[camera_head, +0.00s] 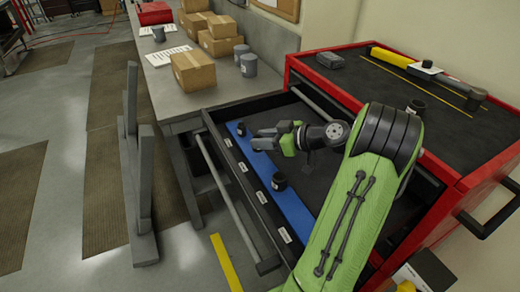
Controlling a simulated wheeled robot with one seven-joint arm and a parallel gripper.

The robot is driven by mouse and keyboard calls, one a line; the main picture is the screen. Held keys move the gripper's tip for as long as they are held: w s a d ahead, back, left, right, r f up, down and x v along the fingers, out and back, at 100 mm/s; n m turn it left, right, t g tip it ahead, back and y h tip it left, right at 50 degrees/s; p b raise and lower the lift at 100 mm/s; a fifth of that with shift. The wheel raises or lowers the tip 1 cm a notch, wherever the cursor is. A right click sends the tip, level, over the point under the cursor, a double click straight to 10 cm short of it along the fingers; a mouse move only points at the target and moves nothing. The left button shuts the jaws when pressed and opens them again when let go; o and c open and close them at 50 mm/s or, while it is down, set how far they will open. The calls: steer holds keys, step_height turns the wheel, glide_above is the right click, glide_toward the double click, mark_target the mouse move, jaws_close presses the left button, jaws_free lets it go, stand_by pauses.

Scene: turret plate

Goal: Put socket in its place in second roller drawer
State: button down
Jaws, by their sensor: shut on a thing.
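The red roller cabinet (468,187) has an open drawer (207,117) with a dark floor and a blue strip (297,213) along its front side. A small black socket (240,129) stands at the strip's far end, and another black socket (279,182) stands nearer me on the strip. My gripper (262,138) reaches over the drawer from the right, with its fingers above the blue strip between these two sockets. It is shut on a socket, which is small, dark and hard to separate from the fingers. I cannot tell whether the held socket touches the strip.
White labels (261,196) line the drawer's front edge. A grey bench (200,98) with cardboard boxes (193,71) and grey cups (249,65) stands close to the drawer's far side. Tools and a black socket (416,107) lie on the cabinet top. A grey upright frame (140,190) stands left.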

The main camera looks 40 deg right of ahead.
steer(key=shift+f, duration=1.45)
steer(key=shift+f+b, duration=0.15)
steer(key=shift+b, duration=0.25)
steer(key=c, duration=0.8)
jaws_free()
steer(key=shift+r+p, duration=0.35)
steer(key=shift+p, duration=0.1)
steer(key=v, duration=0.7)
steer(key=shift+s, duration=0.25)
steer(key=shift+f, duration=0.1)
